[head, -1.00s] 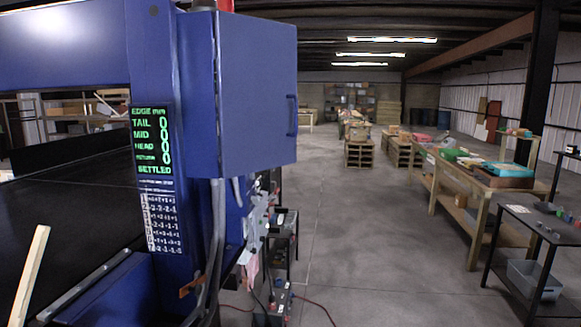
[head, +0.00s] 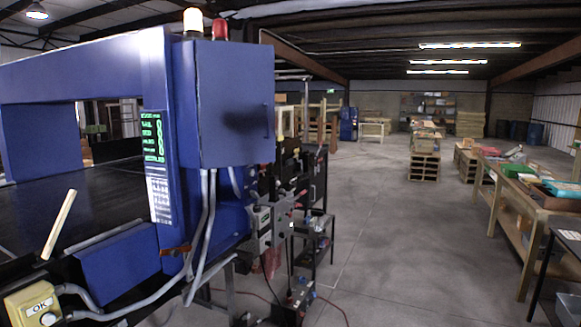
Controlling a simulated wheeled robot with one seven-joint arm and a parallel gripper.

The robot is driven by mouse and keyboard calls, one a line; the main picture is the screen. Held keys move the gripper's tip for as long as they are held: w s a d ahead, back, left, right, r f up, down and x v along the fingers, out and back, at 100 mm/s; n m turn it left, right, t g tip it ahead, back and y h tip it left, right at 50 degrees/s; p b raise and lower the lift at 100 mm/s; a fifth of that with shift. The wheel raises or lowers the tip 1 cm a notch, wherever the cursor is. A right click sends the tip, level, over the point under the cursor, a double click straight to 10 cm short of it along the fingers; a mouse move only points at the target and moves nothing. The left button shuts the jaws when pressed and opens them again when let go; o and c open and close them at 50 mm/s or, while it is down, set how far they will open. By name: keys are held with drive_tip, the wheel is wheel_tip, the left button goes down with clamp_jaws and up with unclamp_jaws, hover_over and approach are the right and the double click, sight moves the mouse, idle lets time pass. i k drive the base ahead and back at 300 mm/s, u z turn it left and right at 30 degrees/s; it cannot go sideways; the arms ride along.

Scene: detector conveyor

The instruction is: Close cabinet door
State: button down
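The blue cabinet (head: 225,75) is mounted high on the right post of the blue detector frame (head: 95,62). Its broad flat door panel (head: 222,140) faces me, with a small blue handle (head: 268,121) near the right edge. A dark shadow lies on the panel beside the handle. I cannot tell for sure whether the door stands ajar or shut. My gripper is not in view.
Grey conduits (head: 204,225) hang under the cabinet. A yellow OK button box (head: 34,304) is at lower left, below a wooden stick (head: 59,224). A dark equipment cart (head: 312,240) stands right of the frame. Clear floor (head: 405,250) lies before the workbench (head: 515,205).

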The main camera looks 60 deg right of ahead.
sight(236, 80)
drive_tip(key=z, duration=1.25)
